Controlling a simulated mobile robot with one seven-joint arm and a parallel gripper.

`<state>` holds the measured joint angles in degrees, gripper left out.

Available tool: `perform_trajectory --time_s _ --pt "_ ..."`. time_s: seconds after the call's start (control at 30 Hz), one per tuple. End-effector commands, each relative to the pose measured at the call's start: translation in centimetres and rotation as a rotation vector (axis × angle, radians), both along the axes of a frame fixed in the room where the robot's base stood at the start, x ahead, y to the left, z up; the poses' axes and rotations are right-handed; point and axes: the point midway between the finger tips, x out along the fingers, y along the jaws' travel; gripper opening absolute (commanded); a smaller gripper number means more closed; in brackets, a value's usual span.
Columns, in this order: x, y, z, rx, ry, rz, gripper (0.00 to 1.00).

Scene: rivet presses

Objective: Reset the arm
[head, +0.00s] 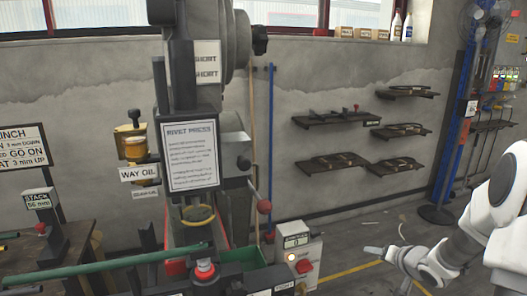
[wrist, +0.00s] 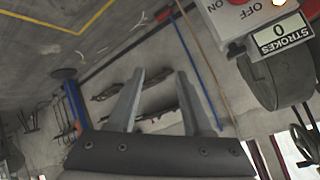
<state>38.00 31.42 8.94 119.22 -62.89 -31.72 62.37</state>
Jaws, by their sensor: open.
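My arm (head: 460,255) is white with dark joints and reaches in from the lower right of the head view. My gripper (head: 379,251) hangs over the floor, to the right of the press's control box. In the wrist view, its two grey fingers stand apart with nothing between them, so my gripper (wrist: 160,75) is open and empty. No object touches it. The wrist view looks tilted, with the floor at its upper left.
The rivet press (head: 190,155) stands left of my gripper. Its control box (head: 299,255) has a red switch; the strokes counter (wrist: 283,33) reads 0. Wall shelves (head: 338,118) hold dark tools. A blue post (head: 450,145) with a fan stands at right. Floor between press and post looks mostly clear.

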Motion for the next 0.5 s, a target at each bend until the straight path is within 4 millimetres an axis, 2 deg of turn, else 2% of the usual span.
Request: perform_trajectory --time_s 0.03,0.27,0.5 --pt "0.0 0.2 2.0 -0.069 0.000 -0.009 0.50" --pt "-2.0 0.7 9.0 -0.308 0.037 -0.077 0.50" --pt "-6.8 3.0 15.2 -0.449 0.102 -0.124 0.50"
